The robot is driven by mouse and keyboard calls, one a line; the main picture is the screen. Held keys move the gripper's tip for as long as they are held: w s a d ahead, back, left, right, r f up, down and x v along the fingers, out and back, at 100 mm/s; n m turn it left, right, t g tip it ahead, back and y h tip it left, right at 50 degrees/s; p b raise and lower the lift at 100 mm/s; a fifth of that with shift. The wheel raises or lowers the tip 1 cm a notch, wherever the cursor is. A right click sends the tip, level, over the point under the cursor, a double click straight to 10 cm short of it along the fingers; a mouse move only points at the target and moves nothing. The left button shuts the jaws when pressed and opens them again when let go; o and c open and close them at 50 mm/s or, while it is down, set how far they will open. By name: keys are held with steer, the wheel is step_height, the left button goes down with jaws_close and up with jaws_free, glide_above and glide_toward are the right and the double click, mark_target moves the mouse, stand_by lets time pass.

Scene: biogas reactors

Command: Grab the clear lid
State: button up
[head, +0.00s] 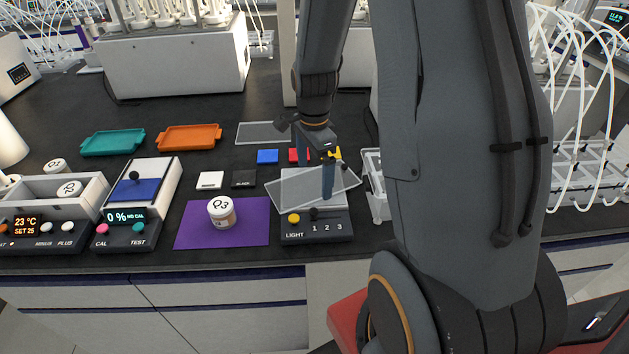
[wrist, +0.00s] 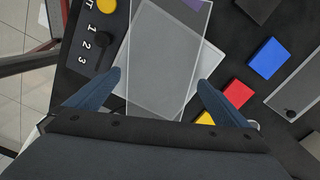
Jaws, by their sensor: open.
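A clear lid (head: 290,192), a thin see-through rectangle with a pale rim, lies askew over the light box (head: 317,230) and overhangs its edges. In the wrist view the clear lid (wrist: 165,60) crosses the white panel (wrist: 208,62) at an angle. My gripper (head: 314,182) is open above the light box. In the wrist view my gripper's fingertips (wrist: 160,82) stand apart on either side of the lid. I cannot tell whether either finger touches it. A second flat clear sheet (head: 264,133) lies at the back of the bench.
Blue (head: 267,156), red (head: 297,155) and yellow (wrist: 204,118) blocks lie close to the gripper. A jar marked P3 (head: 221,212) stands on a purple mat (head: 255,235) to the left. A white rack (head: 376,190) is close on the right.

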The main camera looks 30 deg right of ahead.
steer(key=shift+f, duration=0.5)
steer(key=shift+c, duration=0.4)
steer(key=c, duration=1)
steer(key=shift+c, duration=0.2)
